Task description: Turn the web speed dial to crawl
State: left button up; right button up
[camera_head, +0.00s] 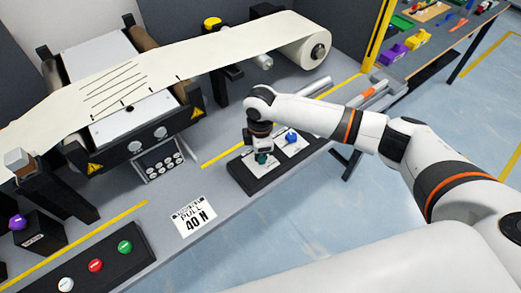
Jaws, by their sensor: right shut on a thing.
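A black panel (247,182) with two white dial plates lies on the grey bench, right of the middle. A teal dial knob (261,158) sits on its left plate, mostly hidden under my right gripper (261,151). My right gripper points down and is shut on this teal knob. A blue dial knob (291,137) sits free on the right plate. The plate lettering is too small to read, so I cannot tell from labels which knob is the web speed dial or its setting. My left gripper is not in view.
A cream web (215,48) runs over the machine to a roll at the back right. A card reading 40 N (194,216) lies left of the panel. A button box (95,270) has white, red and green buttons. A purple knob (18,222) stands far left.

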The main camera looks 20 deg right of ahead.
jog(key=o, duration=1)
jog(key=shift+c, duration=0.2)
notch_tip(320, 180, up, 12)
jog(key=b, duration=0.2)
